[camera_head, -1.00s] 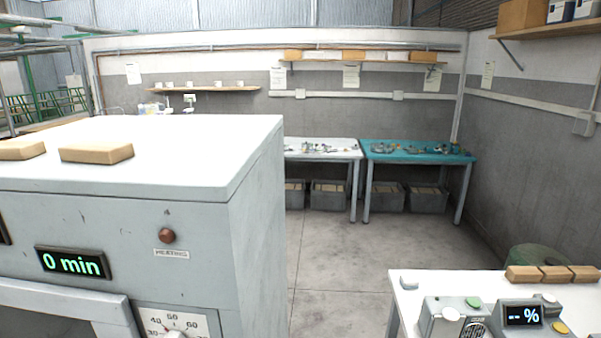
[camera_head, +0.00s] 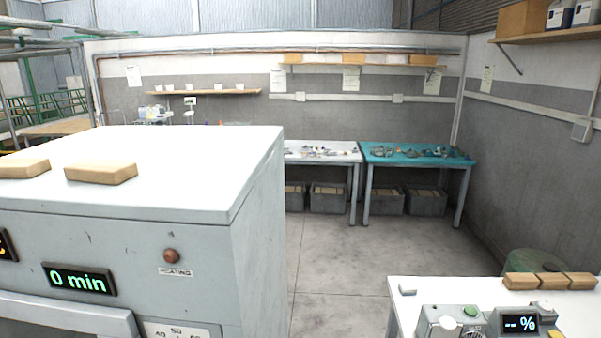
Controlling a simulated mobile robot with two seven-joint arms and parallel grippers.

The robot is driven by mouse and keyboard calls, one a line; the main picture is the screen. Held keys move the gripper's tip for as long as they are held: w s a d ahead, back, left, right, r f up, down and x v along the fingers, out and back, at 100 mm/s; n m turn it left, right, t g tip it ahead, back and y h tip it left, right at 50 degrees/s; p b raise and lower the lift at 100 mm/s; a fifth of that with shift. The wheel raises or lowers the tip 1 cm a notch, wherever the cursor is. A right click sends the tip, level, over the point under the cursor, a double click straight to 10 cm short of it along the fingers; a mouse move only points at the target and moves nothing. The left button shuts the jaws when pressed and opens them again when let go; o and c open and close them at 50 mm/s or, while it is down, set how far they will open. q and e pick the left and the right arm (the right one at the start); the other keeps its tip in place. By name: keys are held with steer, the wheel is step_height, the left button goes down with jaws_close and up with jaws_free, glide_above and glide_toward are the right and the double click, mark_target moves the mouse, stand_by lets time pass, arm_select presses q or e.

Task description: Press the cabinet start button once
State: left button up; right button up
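A grey-white cabinet (camera_head: 200,240) with a flat white top fills the left of the head view. Its front carries a green "0 min" display (camera_head: 78,279), a reddish-brown round heating lamp or knob (camera_head: 171,255) above a "HEATING" label, and part of a dial plate (camera_head: 178,331) cut off by the lower edge. Part of another lit display (camera_head: 5,245) shows at the left edge. I cannot make out a start button on the visible part of the cabinet. Neither of my grippers is in view.
Wooden blocks (camera_head: 101,173) lie on the cabinet top. A white table (camera_head: 420,287) at lower right bears a device with a "-- %" display (camera_head: 520,323), a green button (camera_head: 471,311) and more wooden blocks (camera_head: 536,281). Open floor (camera_head: 340,250) lies between, with workbenches behind.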

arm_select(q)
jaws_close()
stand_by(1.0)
